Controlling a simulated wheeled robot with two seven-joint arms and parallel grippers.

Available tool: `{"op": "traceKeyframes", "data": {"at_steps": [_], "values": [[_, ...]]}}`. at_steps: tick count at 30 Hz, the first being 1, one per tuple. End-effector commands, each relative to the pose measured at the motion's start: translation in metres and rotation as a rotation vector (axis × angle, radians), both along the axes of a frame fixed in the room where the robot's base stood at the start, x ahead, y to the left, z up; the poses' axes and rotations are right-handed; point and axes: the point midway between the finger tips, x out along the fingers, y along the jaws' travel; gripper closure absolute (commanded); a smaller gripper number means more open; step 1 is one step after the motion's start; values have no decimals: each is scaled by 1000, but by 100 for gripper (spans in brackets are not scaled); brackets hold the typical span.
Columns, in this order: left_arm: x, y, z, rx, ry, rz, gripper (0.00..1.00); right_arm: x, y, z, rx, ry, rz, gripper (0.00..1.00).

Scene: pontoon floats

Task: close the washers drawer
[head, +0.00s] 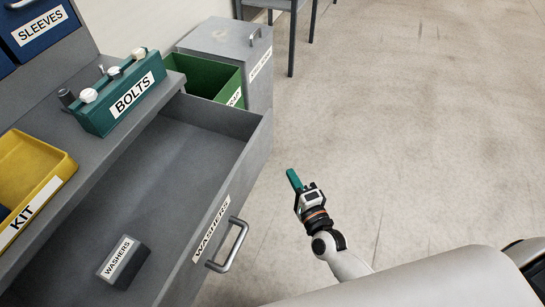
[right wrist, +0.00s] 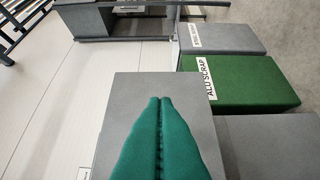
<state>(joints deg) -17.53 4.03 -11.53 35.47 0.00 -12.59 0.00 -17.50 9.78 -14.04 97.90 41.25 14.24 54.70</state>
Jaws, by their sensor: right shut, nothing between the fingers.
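The washers drawer (head: 182,154) is pulled far out of the grey cabinet in the head view. Its front carries a WASHERS label and a metal bar handle (head: 229,247). A small dark box labelled WASHERS (head: 124,262) lies inside it. My right gripper (head: 293,178) is shut and empty, with green fingers, to the right of the drawer front and apart from the handle. In the right wrist view its fingertips (right wrist: 160,99) meet in front of a plain grey surface (right wrist: 190,90); I cannot tell which part this is. My left gripper is not in view.
A green bin (head: 212,78) and a grey bin (head: 235,42) stand behind the drawer; the green one reads ALU SCRAP (right wrist: 245,82) in the right wrist view. A BOLTS holder (head: 120,97) and yellow KIT tray (head: 30,165) sit on the worktop. The floor at right is clear.

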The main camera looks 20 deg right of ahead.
Motion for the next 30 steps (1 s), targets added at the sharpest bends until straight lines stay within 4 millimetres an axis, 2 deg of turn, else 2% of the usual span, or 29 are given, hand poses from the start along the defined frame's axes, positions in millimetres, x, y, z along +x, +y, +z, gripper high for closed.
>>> {"op": "traceKeyframes", "data": {"at_steps": [3,9,12,18,30], "values": [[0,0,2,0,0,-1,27,29,3,2,-1,-4,-1,100],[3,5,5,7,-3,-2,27,66,12,1,0,0,1,100],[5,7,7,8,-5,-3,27,74,25,1,1,1,1,100],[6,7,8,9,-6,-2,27,84,37,0,-3,1,0,100],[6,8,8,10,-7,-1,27,84,39,-1,-3,2,1,100]]}}
